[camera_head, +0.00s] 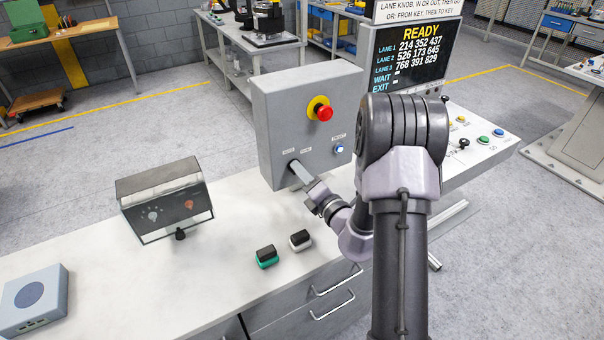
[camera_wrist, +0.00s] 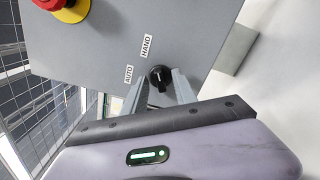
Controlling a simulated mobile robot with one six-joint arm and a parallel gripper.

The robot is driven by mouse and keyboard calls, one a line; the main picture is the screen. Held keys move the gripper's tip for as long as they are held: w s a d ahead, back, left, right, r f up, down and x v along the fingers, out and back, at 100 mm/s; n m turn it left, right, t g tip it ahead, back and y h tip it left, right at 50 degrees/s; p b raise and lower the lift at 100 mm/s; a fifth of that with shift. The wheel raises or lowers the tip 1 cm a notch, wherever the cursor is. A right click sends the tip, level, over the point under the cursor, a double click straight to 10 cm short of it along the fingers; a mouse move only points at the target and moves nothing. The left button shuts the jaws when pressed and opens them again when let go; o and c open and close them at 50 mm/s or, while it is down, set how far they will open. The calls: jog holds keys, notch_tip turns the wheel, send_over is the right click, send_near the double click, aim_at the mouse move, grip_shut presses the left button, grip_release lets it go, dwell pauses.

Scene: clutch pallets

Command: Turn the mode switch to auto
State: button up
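The mode switch is a round black knob (camera_wrist: 160,77) on a grey control box (camera_head: 278,110). Its AUTO label (camera_wrist: 128,74) and HAND label (camera_wrist: 147,46) show beside it in the wrist view. A small pale mark shows on the knob; its exact setting is hard to read. My gripper (camera_wrist: 159,85) is at the box face, its two fingers apart with the knob between their tips. I cannot tell whether either finger touches the knob. In the head view my gripper (camera_head: 296,168) reaches the lower front of the box and hides the switch.
A red emergency stop (camera_head: 323,112) on a yellow ring sits above the switch. A lit blue button (camera_head: 339,148) is to its right. A READY screen (camera_head: 408,52) stands behind my arm. A small dark-faced panel (camera_head: 168,208) and two rocker-like blocks (camera_head: 267,257) (camera_head: 300,240) occupy the white bench.

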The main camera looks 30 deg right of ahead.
jog(key=shift+w, duration=0.2)
grip_shut()
dwell(0.3)
jog(key=n+b, duration=0.4)
jog(key=n, duration=0.7)
jog(key=shift+a+n+b, duration=0.15)
jog(key=shift+n+b, duration=0.15)
jog(key=shift+b, duration=0.1)
jog(key=shift+n, duration=0.3)
